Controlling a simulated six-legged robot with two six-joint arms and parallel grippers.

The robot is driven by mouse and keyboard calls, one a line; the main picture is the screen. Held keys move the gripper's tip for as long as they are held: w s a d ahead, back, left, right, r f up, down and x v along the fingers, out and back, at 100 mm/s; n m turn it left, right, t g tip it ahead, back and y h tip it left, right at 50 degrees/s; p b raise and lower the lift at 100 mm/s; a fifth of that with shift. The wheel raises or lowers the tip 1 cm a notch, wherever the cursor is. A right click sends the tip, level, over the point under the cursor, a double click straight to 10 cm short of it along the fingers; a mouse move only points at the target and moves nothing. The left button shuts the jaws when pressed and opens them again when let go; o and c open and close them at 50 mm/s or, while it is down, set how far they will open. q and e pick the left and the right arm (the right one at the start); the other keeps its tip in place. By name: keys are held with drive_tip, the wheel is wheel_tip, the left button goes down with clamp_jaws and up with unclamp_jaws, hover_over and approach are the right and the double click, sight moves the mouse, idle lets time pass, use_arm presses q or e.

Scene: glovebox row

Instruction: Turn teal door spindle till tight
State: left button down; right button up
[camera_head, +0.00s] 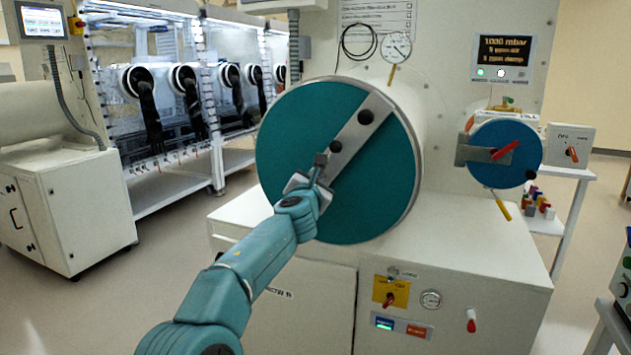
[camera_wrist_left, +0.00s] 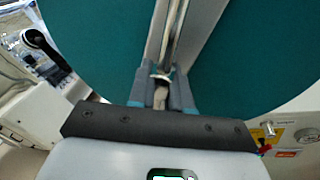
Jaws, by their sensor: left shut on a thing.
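The large round teal door (camera_head: 285,140) closes the front of a white cylinder in the middle of the head view. A grey metal bar (camera_head: 361,124) runs diagonally across it with black knobs. The spindle (camera_head: 321,160) stands out near the middle of the door, by the bar. My left gripper (camera_head: 312,180) is at the spindle, its fingers shut on it. In the left wrist view the fingers (camera_wrist_left: 163,92) close around a narrow metal part in front of the teal door (camera_wrist_left: 240,60). The fingers hide much of the spindle. My right gripper is not in view.
A smaller blue round door (camera_head: 505,170) with a red handle (camera_head: 505,150) is at the right. A pressure gauge (camera_head: 396,47) sits above the cylinder. A white cabinet (camera_head: 460,285) with valves stands below. Gloveboxes with black gloves (camera_head: 190,100) line the back left. Open floor lies at the left.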

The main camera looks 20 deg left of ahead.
use_arm(q)
drive_tip(key=c, duration=1.2)
unclamp_jaws()
drive_tip(key=shift+f, duration=0.3)
drive_tip(key=shift+s+r, duration=0.1)
drive_tip(key=shift+r, duration=0.1)
drive_tip(key=shift+f, duration=0.1)
drive_tip(key=b+v, duration=0.8)
drive_tip(key=v, duration=0.8)
drive_tip(key=shift+s+d, duration=0.1)
